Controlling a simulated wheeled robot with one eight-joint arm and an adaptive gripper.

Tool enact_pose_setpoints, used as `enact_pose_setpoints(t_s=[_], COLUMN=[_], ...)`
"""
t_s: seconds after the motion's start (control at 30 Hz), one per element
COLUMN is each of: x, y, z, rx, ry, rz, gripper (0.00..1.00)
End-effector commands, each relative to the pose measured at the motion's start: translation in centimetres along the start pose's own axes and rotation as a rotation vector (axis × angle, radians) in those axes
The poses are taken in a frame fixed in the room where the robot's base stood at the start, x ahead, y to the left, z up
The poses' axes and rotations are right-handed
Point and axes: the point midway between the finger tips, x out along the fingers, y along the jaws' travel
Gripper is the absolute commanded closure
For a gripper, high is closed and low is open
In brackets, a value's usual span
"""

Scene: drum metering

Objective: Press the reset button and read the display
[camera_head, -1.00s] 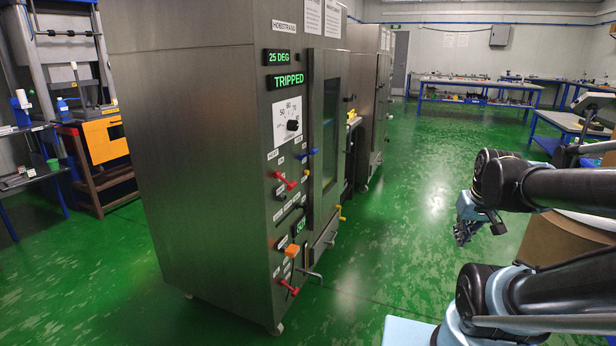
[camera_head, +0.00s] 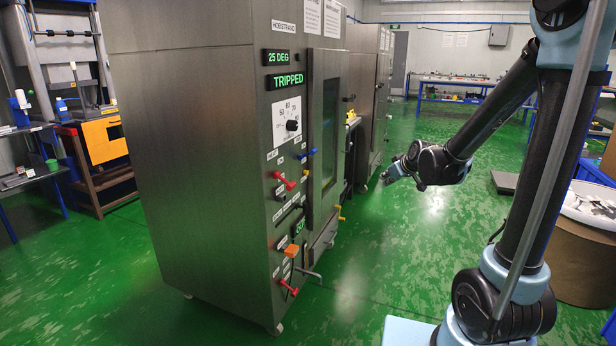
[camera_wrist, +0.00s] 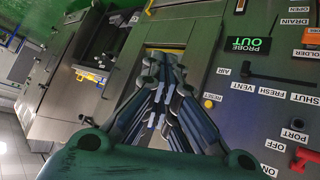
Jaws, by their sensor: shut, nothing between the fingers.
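The steel cabinet (camera_head: 200,150) stands left of centre in the head view. Its lit green displays read "25 DEG" (camera_head: 279,57) and "TRIPPED" (camera_head: 287,81). A lower green display (camera_head: 299,227) is partly readable; in the wrist view a display (camera_wrist: 253,44) reads "PROBE OUT". In the wrist view a small yellow round button (camera_wrist: 207,103) sits by the "RESET" label. I cannot surely pick it out in the head view. My gripper (camera_head: 386,176) is shut and empty, apart from the cabinet on its right side. Its fingers (camera_wrist: 160,75) fill the middle of the wrist view.
A dial (camera_head: 292,125), red levers (camera_head: 285,181), a blue lever (camera_head: 307,153) and an orange knob (camera_head: 291,251) stick out from the cabinet front. A second cabinet (camera_head: 372,100) stands behind. The green floor (camera_head: 400,270) in front is clear.

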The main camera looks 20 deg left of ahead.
Motion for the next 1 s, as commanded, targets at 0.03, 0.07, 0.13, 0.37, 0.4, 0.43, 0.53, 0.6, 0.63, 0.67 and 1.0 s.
enact_pose_setpoints(t_s=[0.03, 0.07, 0.13, 0.37, 0.4, 0.43, 0.53, 0.6, 0.63, 0.67, 1.0], x=[1.5, 2.3, 4.1, 9.7, 10.7, 11.4, 13.5, 14.7, 15.2, 15.5, 17.4], y=[-0.6, -0.9, -1.6, -4.9, -5.5, -6.0, -7.6, -8.7, -9.1, -9.5, -11.3], z=[-1.0, -1.6, -2.8, -6.0, -6.5, -6.8, -7.7, -8.1, -8.2, -8.3, -8.8], rx=[-0.024, -0.038, -0.068, -0.165, -0.182, -0.193, -0.227, -0.248, -0.256, -0.263, -0.295], ry=[0.028, 0.045, 0.085, 0.213, 0.235, 0.252, 0.303, 0.334, 0.346, 0.357, 0.411], rz=[-0.005, -0.006, -0.009, -0.011, -0.01, -0.009, -0.006, -0.003, -0.001, 0.0, 0.009], gripper=[1.0, 1.0, 1.0, 1.0, 1.0, 1.0, 1.0, 1.0, 1.0, 1.0, 1.0])
